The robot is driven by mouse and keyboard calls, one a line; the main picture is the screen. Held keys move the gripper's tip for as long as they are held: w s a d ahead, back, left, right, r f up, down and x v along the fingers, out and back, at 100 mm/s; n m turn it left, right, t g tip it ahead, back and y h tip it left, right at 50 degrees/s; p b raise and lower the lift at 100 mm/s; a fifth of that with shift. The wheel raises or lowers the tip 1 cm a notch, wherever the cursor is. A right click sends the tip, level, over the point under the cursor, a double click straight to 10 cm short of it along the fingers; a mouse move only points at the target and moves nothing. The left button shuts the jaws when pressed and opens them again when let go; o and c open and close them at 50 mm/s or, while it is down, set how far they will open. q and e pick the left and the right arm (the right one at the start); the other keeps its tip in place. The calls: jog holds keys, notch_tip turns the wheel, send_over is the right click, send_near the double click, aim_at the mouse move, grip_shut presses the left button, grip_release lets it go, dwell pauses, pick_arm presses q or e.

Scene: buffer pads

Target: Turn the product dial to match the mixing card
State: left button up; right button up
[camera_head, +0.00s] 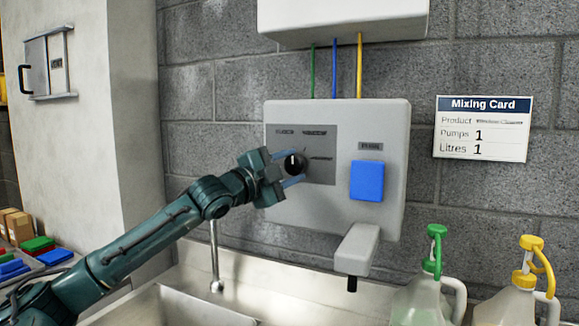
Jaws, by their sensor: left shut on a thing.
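The black product dial (294,163) sits on the dark label panel (318,172) of a light grey dispenser (385,125) on the wall. A white mark on the dial points about straight up. My left gripper (291,167) comes in from the lower left and is shut on the dial, one finger above it and one below. Labels stand around the dial, too small to read surely. The mixing card (482,128) hangs on the wall at the right. Its product line looks like "Window Cleaner", in small blurred print; pumps and litres each read 1. My right gripper is not in view.
A blue button (367,180) and a grey spout (357,250) are right of the dial. A metal sink (180,305) lies below. A green-capped jug (428,295) and a yellow-capped jug (513,300) stand at the lower right.

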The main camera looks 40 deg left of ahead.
pick_arm(q)
jog(key=shift+m+g, duration=0.4)
jog(key=shift+m, duration=0.5)
jog(key=shift+r+m+g+h, duration=0.1)
jog(key=shift+m+g+h, duration=0.2)
jog(key=shift+m, duration=1.1)
jog(key=o, duration=1)
jog(key=shift+c, duration=0.2)
